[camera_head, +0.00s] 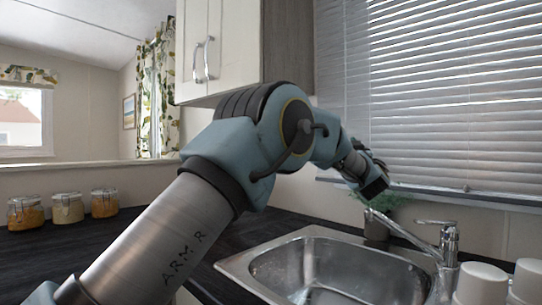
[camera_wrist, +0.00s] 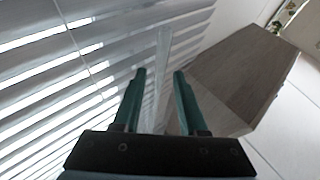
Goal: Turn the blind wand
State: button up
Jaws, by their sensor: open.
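The window blind (camera_head: 450,90) hangs behind the sink with its slats lowered. In the wrist view the blind (camera_wrist: 60,70) fills the left side, with bright gaps between slats. A pale, translucent blind wand (camera_wrist: 163,60) runs between the two fingers of my gripper (camera_wrist: 160,75) as seen there. The fingers are open, with space on both sides of the wand. I cannot tell how deep the wand lies between them. In the head view my gripper (camera_head: 374,187) is at the blind's lower left, and I cannot make out the wand there.
A wall cabinet (camera_head: 222,50) hangs left of the blind; its grey side (camera_wrist: 240,75) is close right of my gripper. Below are a potted plant (camera_head: 385,215), a tap (camera_head: 440,237), the sink (camera_head: 225,264) and white cups (camera_head: 482,282). Jars (camera_head: 68,209) stand far left.

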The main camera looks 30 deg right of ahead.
jog(key=w+a+f+m+g+p, duration=0.1)
jog(key=w+a+p, duration=0.4)
jog(key=a, duration=0.5)
jog(key=w+a+f+m+g+p, duration=0.1)
jog(key=w+a+f+g+p, duration=0.2)
jog(key=w+a, duration=0.6)
jog(key=w+a+f+m+g+p, duration=0.1)
jog(key=w+a+g+p, duration=0.4)
jog(key=a, duration=0.6)
jog(key=shift+w+a+f+h+p, duration=0.3)
jog(key=shift+w+f+p, duration=0.15)
jog(key=shift+w+p, duration=0.85)
jog(key=shift+w, duration=0.2)
dwell(0.4)
